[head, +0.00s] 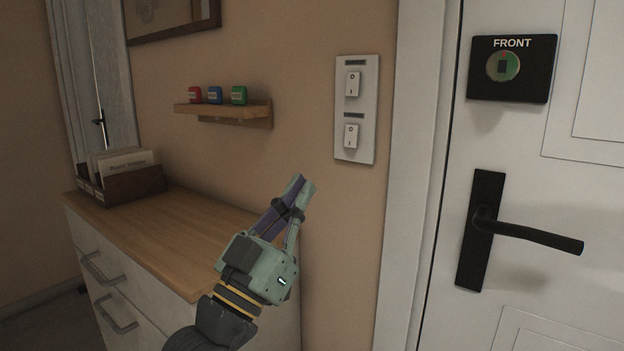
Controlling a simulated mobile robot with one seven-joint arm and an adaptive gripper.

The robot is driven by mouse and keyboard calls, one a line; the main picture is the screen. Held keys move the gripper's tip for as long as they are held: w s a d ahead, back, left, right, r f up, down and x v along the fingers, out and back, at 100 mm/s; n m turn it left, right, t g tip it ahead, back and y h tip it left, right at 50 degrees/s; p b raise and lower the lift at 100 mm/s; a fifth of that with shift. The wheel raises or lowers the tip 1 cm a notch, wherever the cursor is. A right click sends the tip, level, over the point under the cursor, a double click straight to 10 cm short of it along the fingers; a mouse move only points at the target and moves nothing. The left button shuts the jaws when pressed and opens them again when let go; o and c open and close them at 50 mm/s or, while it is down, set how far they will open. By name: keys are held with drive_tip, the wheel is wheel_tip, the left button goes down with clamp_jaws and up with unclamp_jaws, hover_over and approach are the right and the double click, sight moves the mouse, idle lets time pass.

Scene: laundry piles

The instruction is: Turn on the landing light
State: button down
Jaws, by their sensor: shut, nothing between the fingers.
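A white switch plate (356,108) is fixed to the beige wall, left of the door frame. It carries an upper rocker switch (352,83) and a lower rocker switch (351,135), each marked O at the top and I at the bottom. A dark label strip sits above each switch, too small to read, so I cannot tell which is the landing light. My gripper (302,184) is shut and empty, pointing up, below and left of the plate. It appears apart from the switches.
A wooden-topped drawer cabinet (185,236) stands at left, with a file box (122,184) on it. A small shelf (224,112) holds red, blue and green items. At right is a white door with a black handle (522,236) and a FRONT box (511,68).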

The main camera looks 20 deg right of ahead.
sight(353, 134)
drive_tip(key=w+d+r+p, duration=0.1)
drive_tip(key=w+d, duration=0.1)
drive_tip(key=w+d+r+p, duration=0.1)
drive_tip(key=w+d+r, duration=0.1)
drive_tip(key=d, duration=0.1)
drive_tip(key=w+d+r+p, duration=0.1)
drive_tip(key=w+d, duration=0.1)
drive_tip(key=d, duration=0.1)
drive_tip(key=shift+w+d+r+p, duration=0.15)
drive_tip(key=shift+w+r+p, duration=0.1)
drive_tip(key=shift+r+p, duration=0.1)
drive_tip(key=shift+w+d+f+b, duration=0.25)
drive_tip(key=shift+f+b, duration=0.15)
drive_tip(key=shift+b, duration=0.45)
drive_tip(key=shift+w+d+r, duration=0.1)
drive_tip(key=shift+r, duration=0.05)
